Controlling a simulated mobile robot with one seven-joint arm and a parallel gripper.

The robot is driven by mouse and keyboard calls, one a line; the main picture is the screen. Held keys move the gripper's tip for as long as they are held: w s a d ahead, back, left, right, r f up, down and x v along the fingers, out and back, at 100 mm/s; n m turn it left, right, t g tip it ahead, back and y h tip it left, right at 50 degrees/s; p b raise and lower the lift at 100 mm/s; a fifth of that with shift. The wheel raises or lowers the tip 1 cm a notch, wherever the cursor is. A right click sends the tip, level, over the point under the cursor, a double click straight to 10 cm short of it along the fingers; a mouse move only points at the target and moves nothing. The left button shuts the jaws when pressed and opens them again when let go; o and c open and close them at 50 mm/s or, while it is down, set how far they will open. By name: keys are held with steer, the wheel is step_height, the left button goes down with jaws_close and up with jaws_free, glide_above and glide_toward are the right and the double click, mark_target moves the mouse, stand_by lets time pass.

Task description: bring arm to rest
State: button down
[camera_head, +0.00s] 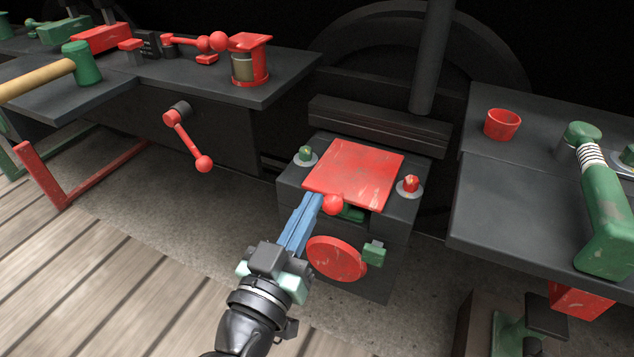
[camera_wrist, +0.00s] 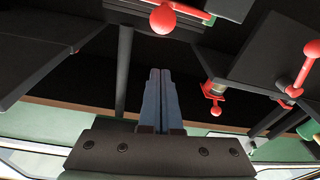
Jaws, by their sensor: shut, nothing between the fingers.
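My gripper (camera_head: 312,208) is in the middle of the head view, with its two long blue fingers shut together and empty. The fingertips reach to the front of a dark box that has a red square lid (camera_head: 353,173) on top. In this view the tips lie close beside a red ball knob (camera_head: 333,204) at the lid's front edge; I cannot tell whether they touch. In the wrist view the blue fingers (camera_wrist: 161,75) point away, side by side. A red ball knob (camera_wrist: 163,18) hangs above and beyond their tips there.
A red disc (camera_head: 337,259) and a green knob (camera_head: 374,253) are on the box front. A red crank handle (camera_head: 188,140) juts from the left bench. The right bench bears a red cup (camera_head: 502,124) and a green lever (camera_head: 601,205). Plank flooring (camera_head: 90,270) at lower left is clear.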

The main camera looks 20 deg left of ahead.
steer(key=shift+s+f, duration=0.25)
steer(key=shift+s, duration=0.85)
steer(key=shift+s+f, duration=0.25)
steer(key=shift+s, duration=0.85)
steer(key=w+d+r+m+t+h+p, duration=0.15)
steer(key=d+r+p, duration=0.25)
steer(key=r, duration=0.9)
steer(key=w+d+r+m+t+p, duration=0.15)
steer(key=d+r+p, duration=0.3)
steer(key=r, duration=0.95)
steer(key=d+r+m+t+h+p, duration=0.1)
steer(key=d+r+t+p, duration=0.2)
steer(key=r, duration=1)
steer(key=s+d+r+n+t+y+p, duration=0.1)
steer(key=s+d+r+p, duration=0.15)
steer(key=r, duration=0.45)
steer(key=s+d+r+n+t+y+p, duration=0.15)
steer(key=s+r, duration=0.25)
steer(key=r, duration=0.4)
step_height(320, 180, up, 36)
steer(key=w+p, duration=0.1)
steer(key=p, duration=3.5)
steer(key=shift+f+m+p, duration=0.2)
steer(key=shift+m+p, duration=0.15)
steer(key=shift+g, duration=0.25)
